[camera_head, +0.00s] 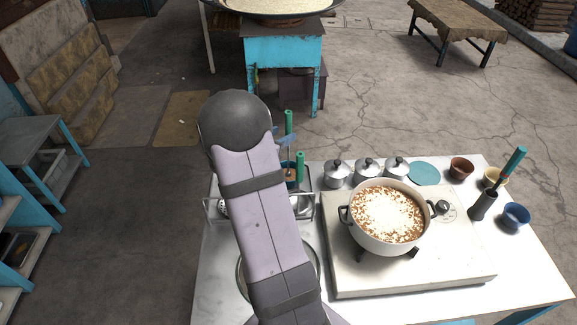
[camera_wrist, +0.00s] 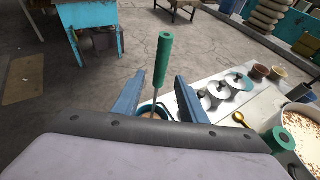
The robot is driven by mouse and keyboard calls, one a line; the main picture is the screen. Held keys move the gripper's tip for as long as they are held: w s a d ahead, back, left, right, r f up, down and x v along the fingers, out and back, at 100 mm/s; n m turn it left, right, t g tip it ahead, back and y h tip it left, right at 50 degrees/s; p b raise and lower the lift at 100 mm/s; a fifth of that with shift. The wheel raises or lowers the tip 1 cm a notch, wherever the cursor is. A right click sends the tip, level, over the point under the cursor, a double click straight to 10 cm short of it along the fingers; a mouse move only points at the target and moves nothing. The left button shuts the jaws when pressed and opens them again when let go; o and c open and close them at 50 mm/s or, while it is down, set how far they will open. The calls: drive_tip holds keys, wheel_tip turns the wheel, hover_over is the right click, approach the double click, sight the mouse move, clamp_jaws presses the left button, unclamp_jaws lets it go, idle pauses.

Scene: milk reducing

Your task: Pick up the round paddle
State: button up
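Two green-handled tools stand in a dark holder (camera_head: 291,182) beside my arm in the head view. One green handle (camera_head: 289,121) rises higher; the other (camera_head: 300,166) is nearer. My gripper (camera_wrist: 160,78) is open in the wrist view, its blue fingers apart on either side of an upright green handle (camera_wrist: 163,55) and its thin shaft. I cannot see contact. Another green handle (camera_wrist: 278,138) is at the lower right. The lower ends of the tools are hidden, so I cannot tell which is the round paddle.
A pot (camera_head: 388,215) of milk stands on the stove (camera_head: 455,262). Lidded canisters (camera_head: 366,170), a teal disc (camera_head: 424,173) and small bowls (camera_head: 515,216) line the back and right. Another green-handled tool (camera_head: 515,161) stands in a grey cylinder (camera_head: 483,206). My arm covers the table's left part.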

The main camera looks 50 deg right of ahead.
sight(287, 131)
drive_tip(key=shift+d, duration=0.2)
drive_tip(key=shift+w+d+f+p, duration=0.1)
drive_tip(key=shift+d+f+p, duration=0.05)
drive_tip(key=shift+d+p, duration=0.5)
drive_tip(key=shift+p+x, duration=0.85)
drive_tip(key=shift+x, duration=0.95)
drive_tip(key=shift+w, duration=0.1)
clamp_jaws()
